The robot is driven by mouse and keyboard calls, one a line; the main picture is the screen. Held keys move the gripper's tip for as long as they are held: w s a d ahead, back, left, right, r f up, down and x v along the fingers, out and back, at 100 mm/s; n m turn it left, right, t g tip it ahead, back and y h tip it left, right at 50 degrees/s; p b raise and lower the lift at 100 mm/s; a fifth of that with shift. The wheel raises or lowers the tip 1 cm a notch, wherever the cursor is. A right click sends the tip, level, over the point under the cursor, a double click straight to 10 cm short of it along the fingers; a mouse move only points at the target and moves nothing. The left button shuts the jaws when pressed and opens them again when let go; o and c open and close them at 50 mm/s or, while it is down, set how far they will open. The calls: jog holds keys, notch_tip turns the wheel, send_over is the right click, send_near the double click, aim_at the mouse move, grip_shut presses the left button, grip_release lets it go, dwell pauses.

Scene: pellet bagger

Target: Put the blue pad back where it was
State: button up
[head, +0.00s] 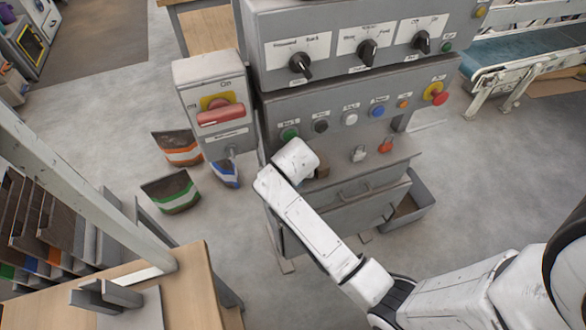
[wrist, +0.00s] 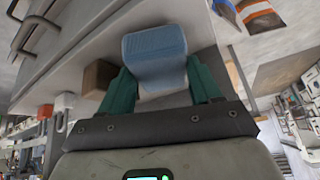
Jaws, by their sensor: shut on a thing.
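The blue pad (wrist: 155,60) is a light blue block with rounded edges in the wrist view. My gripper (wrist: 162,78) is shut on it, one teal finger on each side. The pad lies against or just over a grey ledge in that view; I cannot tell whether it touches. In the head view my white wrist hides the pad and the fingers, at the left end of the ledge (head: 375,172) of the grey control cabinet. A brown block (wrist: 97,78) stands close beside the pad and left finger; part of it also shows in the head view (head: 321,171).
A red padlock-like piece (head: 386,146) and a white one (head: 359,154) are right of my wrist. Buttons and rotary switches line the cabinet (head: 290,105) above. A switch box with red handle (head: 220,115) is at left. Drawers (head: 345,210) are below; bags (head: 172,192) stand on the floor.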

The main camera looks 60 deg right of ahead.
jog(key=shift+f, duration=0.2)
jog(key=shift+f, duration=0.1)
jog(key=o, duration=1)
jog(key=shift+s+a+r, duration=0.1)
jog(key=shift+a+r, duration=0.05)
jog(key=shift+r, duration=0.25)
jog(key=s+a+n+g+y, duration=0.1)
jog(key=s+a+n, duration=0.2)
jog(key=s, duration=0.3)
jog(key=s+a+n+g+y+b, duration=0.1)
jog(key=s+a+n+y, duration=0.1)
jog(key=s+a+n, duration=0.2)
jog(key=s+a+n+y, duration=0.1)
jog(key=s+a+n, duration=0.2)
jog(key=s+a, duration=0.3)
jog(key=shift+s+f+n+g+b, duration=0.15)
jog(key=shift+s+f+n+g, duration=0.05)
jog(key=shift+s, duration=0.8)
jog(key=shift+s+f+n+g+b, duration=0.15)
jog(key=shift+s+n+g, duration=0.05)
jog(key=shift+s, duration=0.8)
